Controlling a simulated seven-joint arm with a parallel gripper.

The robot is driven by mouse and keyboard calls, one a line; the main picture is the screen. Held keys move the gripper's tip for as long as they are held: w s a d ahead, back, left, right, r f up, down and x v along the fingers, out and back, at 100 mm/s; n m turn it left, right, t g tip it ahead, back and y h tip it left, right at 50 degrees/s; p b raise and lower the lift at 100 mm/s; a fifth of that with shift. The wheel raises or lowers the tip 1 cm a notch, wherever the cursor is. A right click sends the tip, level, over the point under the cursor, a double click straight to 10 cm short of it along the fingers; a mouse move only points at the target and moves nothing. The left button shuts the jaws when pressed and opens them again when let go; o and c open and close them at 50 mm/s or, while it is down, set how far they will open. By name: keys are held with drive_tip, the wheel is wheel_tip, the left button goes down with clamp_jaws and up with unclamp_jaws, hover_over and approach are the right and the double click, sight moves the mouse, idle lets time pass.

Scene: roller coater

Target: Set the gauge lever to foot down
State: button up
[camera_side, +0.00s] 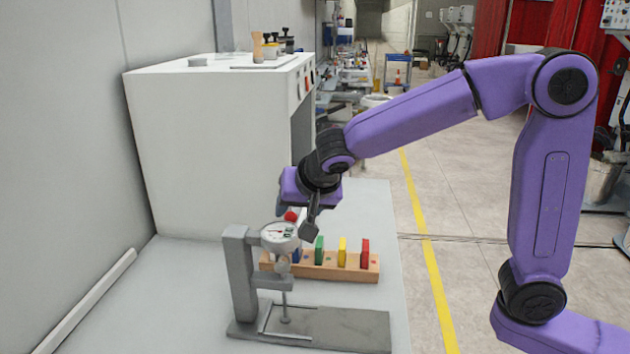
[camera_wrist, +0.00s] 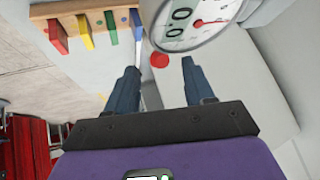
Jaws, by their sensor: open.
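The dial gauge (camera_side: 281,234) sits on a grey stand (camera_side: 240,270), and its dial (camera_wrist: 195,20) shows at the top of the wrist view. A red knob (camera_side: 291,216), seemingly the end of the gauge lever, stands just above the dial. In the wrist view the red knob (camera_wrist: 159,60) lies between the fingertips. My gripper (camera_side: 296,214) is open around the knob, with a finger on either side; its two fingers (camera_wrist: 159,68) show gaps to the knob. A thin spindle ends in a small foot (camera_side: 285,320) low at the base plate (camera_side: 345,328); I cannot tell if they touch.
A wooden rack (camera_side: 335,266) with coloured tabs stands right behind the gauge; it also shows in the wrist view (camera_wrist: 85,8). A large white cabinet (camera_side: 215,150) stands behind on the left. The grey table (camera_side: 150,305) is clear at the front left.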

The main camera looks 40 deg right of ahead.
drive_tip(key=v, duration=1.2)
drive_tip(key=shift+s, duration=0.2)
drive_tip(key=shift+d, duration=0.1)
drive_tip(key=s+d+f+n+g, duration=0.2)
drive_tip(key=s+d+f+n, duration=0.3)
drive_tip(key=s, duration=0.3)
drive_tip(key=s+d+f+n+g+y, duration=0.1)
drive_tip(key=s+d+f+n+g, duration=0.2)
drive_tip(key=s+f+n, duration=0.3)
drive_tip(key=s+d+f+n+g, duration=0.2)
drive_tip(key=s+d+f+n, duration=0.3)
drive_tip(key=s, duration=0.6)
drive_tip(key=shift+d+f+n+y, duration=0.4)
drive_tip(key=shift+d+n, duration=0.45)
drive_tip(key=shift+n, duration=0.35)
